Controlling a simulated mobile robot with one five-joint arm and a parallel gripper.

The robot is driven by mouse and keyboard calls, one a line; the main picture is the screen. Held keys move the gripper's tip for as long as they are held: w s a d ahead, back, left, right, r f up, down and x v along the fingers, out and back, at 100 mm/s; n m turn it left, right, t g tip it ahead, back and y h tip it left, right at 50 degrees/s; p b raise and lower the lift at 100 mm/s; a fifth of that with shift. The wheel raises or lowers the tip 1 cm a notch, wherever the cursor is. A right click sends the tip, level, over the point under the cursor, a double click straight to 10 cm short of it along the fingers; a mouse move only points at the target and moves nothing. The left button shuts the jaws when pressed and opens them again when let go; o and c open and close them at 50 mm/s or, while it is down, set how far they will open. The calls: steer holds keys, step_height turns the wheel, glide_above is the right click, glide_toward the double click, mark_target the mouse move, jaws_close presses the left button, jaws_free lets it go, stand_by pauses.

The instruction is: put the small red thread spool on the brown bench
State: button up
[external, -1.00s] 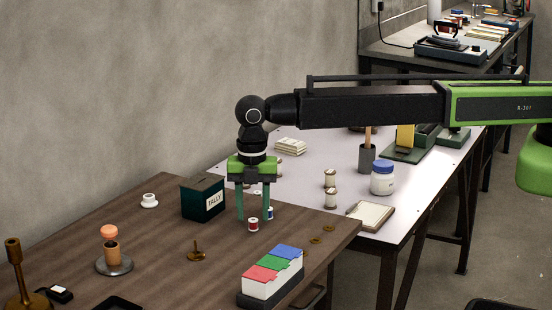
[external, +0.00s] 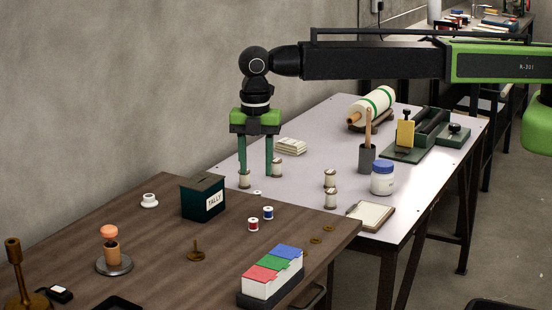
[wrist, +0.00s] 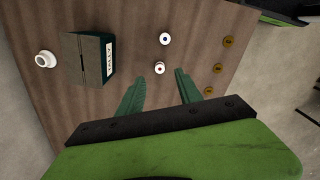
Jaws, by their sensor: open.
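The small red thread spool (external: 253,224) stands upright on the brown bench (external: 150,225), close to its back edge. In the wrist view a spool (wrist: 160,69) shows from above, with its colour hard to tell. A blue spool (external: 268,213) stands just right of and behind the red one. My gripper (external: 256,174) is open and empty, raised above and apart from the red spool. In the wrist view its two green fingers (wrist: 160,92) are spread, with nothing between them.
A dark green TALLY box (external: 203,197) stands left of the spools. A card tray with coloured cards (external: 270,274) stands at the front. Several brass washers (wrist: 218,68) lie to the right. White spools (external: 330,178) stand on the pale table (external: 300,200) behind.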

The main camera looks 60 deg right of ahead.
steer(key=d+m, duration=0.6)
steer(key=d, duration=1.2)
steer(key=s+d+m, duration=0.4)
steer(key=d+m, duration=0.1)
steer(key=d, duration=0.6)
steer(key=s+d+m, duration=0.5)
steer(key=d+m, duration=0.1)
steer(key=d, duration=0.5)
steer(key=s+d+m, duration=0.5)
steer(key=d, duration=0.5)
steer(key=shift+d+m, duration=0.3)
steer(key=shift+d, duration=0.1)
